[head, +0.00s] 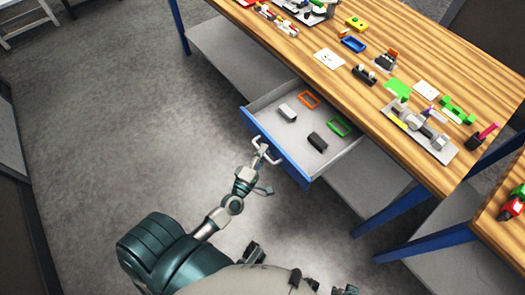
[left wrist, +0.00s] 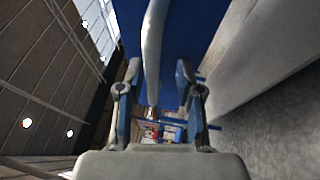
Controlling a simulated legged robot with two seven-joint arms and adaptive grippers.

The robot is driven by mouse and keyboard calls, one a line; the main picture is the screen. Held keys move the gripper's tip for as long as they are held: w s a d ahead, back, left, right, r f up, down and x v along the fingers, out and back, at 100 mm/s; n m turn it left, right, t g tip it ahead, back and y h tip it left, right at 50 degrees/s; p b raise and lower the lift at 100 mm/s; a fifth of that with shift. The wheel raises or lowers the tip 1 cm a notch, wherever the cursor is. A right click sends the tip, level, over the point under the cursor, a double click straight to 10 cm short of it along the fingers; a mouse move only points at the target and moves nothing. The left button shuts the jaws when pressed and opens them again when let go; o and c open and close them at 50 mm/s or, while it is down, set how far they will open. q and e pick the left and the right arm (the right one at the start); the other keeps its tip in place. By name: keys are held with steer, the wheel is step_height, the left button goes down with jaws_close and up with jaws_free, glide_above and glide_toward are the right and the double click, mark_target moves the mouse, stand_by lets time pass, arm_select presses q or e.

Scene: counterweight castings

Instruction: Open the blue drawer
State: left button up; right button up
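The blue drawer (head: 289,161) is pulled out from under the wooden table, and its grey inside shows. Its pale handle (head: 266,151) sticks out from the blue front. My left gripper (head: 259,167) is at the handle. In the left wrist view, the pale handle bar (left wrist: 154,55) runs between the two fingers of my left gripper (left wrist: 155,92). The fingers are spread, with a visible gap on each side of the bar. The blue drawer front (left wrist: 190,30) lies behind the bar. My right gripper cannot be made out in either view.
The wooden table top (head: 440,75) holds several small parts. The grey floor (head: 110,130) left of the drawer is clear.

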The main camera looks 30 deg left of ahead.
arm_select(q)
steer(key=shift+r, duration=0.15)
steer(key=s+f, duration=0.2)
steer(key=s, duration=0.9)
steer(key=shift+s+d, duration=0.25)
steer(key=shift+s, duration=0.1)
steer(key=shift+f, duration=0.1)
steer(key=s+d+f+m+g+h+p, duration=0.1)
steer(key=d+f+m+g+h+p, duration=0.2)
steer(key=f+m, duration=0.5)
steer(key=s+d+f+m+g+h+p, duration=0.1)
steer(key=d+f+m+g, duration=0.4)
steer(key=f, duration=0.6)
steer(key=s+a+f+m+g+y+p, duration=0.2)
steer(key=s+f+m+g, duration=0.6)
steer(key=s+f, duration=0.6)
steer(key=shift+a+f+m+g+y, duration=0.15)
steer(key=shift+a+m+g+y, duration=0.2)
steer(key=shift+a+g, duration=0.65)
arm_select(e)
steer(key=s+f, duration=0.4)
steer(key=f, duration=1.2)
steer(key=shift+d+f+g, duration=0.2)
steer(key=shift+f+g, duration=0.1)
